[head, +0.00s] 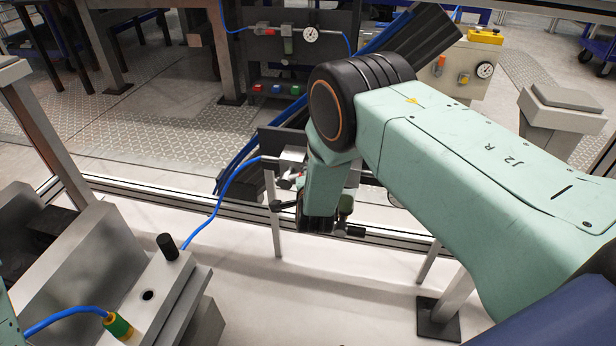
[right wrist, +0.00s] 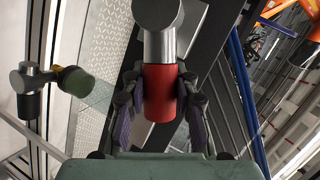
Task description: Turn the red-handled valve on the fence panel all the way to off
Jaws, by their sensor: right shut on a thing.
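The valve's red handle (right wrist: 163,88) sits between the fingers of my right gripper (right wrist: 160,108) in the right wrist view. The gripper is shut on it, with a finger on each side. A metal fitting (head: 291,158) with a blue hose shows at the panel's left. My left gripper is not in view.
A grey block with a black knob (head: 167,246) and a green-yellow plug stands at the lower left. The fence rail (head: 150,193) runs behind the white surface (head: 240,290). A black and metal fitting (right wrist: 35,85) with a greenish cap is left of my gripper.

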